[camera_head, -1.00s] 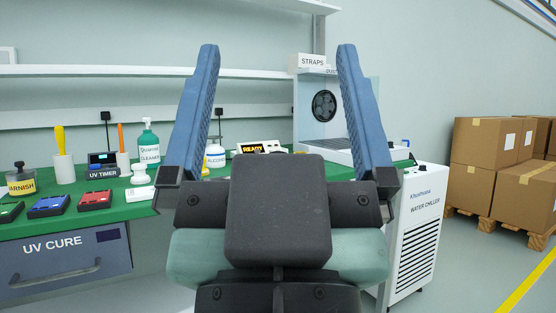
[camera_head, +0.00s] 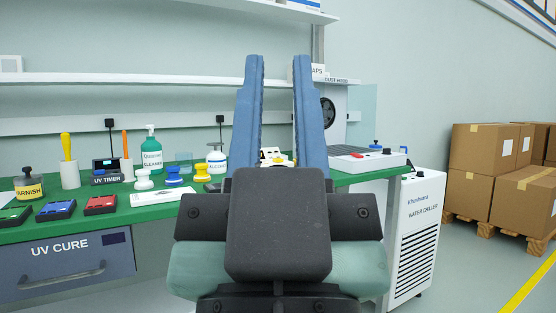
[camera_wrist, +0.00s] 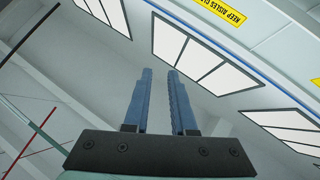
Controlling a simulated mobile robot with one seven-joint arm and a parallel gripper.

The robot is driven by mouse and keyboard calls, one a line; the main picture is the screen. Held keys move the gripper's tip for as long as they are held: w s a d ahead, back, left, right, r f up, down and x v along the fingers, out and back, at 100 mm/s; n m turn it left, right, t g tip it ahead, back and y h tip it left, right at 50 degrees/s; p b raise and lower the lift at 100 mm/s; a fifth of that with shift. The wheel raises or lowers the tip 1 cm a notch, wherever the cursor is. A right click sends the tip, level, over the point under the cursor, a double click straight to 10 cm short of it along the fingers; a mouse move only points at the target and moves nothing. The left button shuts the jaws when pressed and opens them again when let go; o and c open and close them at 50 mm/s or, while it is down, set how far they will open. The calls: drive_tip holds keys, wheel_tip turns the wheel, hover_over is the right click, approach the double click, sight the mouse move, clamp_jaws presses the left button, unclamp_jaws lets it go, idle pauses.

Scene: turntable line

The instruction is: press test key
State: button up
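My gripper (camera_head: 279,62) is raised in front of the bench with its two blue fingers pointing up. The fingers stand partway apart with an empty gap between them. They also show in the wrist view (camera_wrist: 160,72) against the ceiling. A small white-and-yellow device (camera_head: 277,157) on the bench is partly hidden behind the fingers. A flat white unit with a red button (camera_head: 357,155) and a blue knob lies at the bench's right end. No key marked as test can be read, so I cannot tell which one it is.
The green bench (camera_head: 110,222) carries a UV timer (camera_head: 106,171), a cleaner bottle (camera_head: 151,155), stamps and coloured trays. A dust hood (camera_head: 336,108) stands at the back. A water chiller (camera_head: 415,235) stands at the right, with cartons (camera_head: 487,160) beyond and open floor between.

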clamp_jaws()
idle(1.1)
